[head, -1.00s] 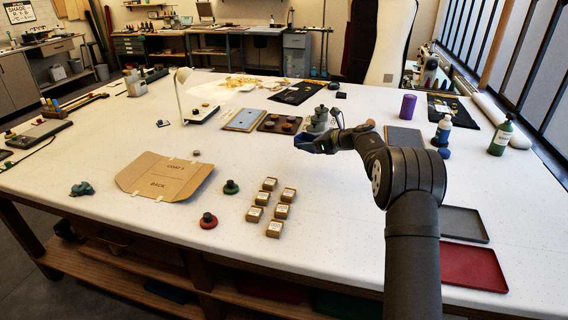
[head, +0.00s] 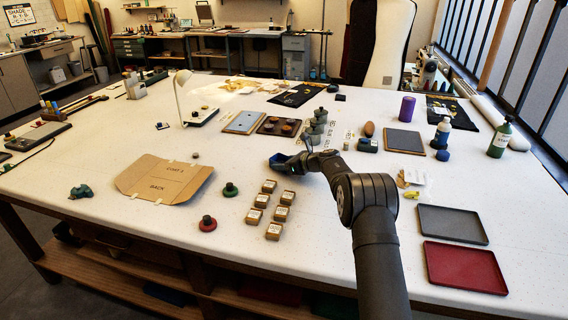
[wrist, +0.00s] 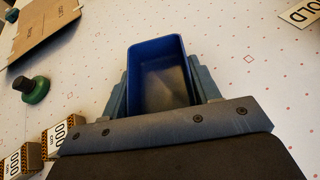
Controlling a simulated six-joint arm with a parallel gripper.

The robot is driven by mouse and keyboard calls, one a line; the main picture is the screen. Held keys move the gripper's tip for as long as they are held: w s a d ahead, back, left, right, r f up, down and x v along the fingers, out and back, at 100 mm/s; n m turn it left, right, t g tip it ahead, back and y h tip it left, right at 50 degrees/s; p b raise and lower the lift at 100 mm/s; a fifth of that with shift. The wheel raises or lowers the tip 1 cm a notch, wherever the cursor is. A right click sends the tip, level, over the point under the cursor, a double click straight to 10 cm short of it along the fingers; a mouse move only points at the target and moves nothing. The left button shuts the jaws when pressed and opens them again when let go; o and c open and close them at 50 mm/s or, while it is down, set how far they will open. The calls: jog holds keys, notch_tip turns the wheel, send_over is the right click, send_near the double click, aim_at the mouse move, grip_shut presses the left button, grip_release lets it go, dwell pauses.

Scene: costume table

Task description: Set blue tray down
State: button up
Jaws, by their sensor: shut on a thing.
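The blue tray (wrist: 160,75) is a small deep rectangular tray with a dark inside, between the two fingers of my gripper (wrist: 165,88) in the wrist view. My gripper is shut on it. In the head view the tray (head: 279,160) shows as a small blue shape at the tip of my gripper (head: 285,162), over the middle of the white table (head: 240,185). I cannot tell whether the tray touches the table or hangs slightly above it.
Several small labelled boxes (head: 269,186) stand in front of the tray. A green-based knob (head: 230,189) and a cardboard piece (head: 165,177) lie to the left. A grey tray (head: 452,224) and a red tray (head: 465,268) lie at the right.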

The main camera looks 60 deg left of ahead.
jog(key=shift+f, duration=0.15)
jog(key=o, duration=1.1)
jog(key=shift+c, duration=0.2)
jog(key=shift+r, duration=0.25)
jog(key=v, duration=1.2)
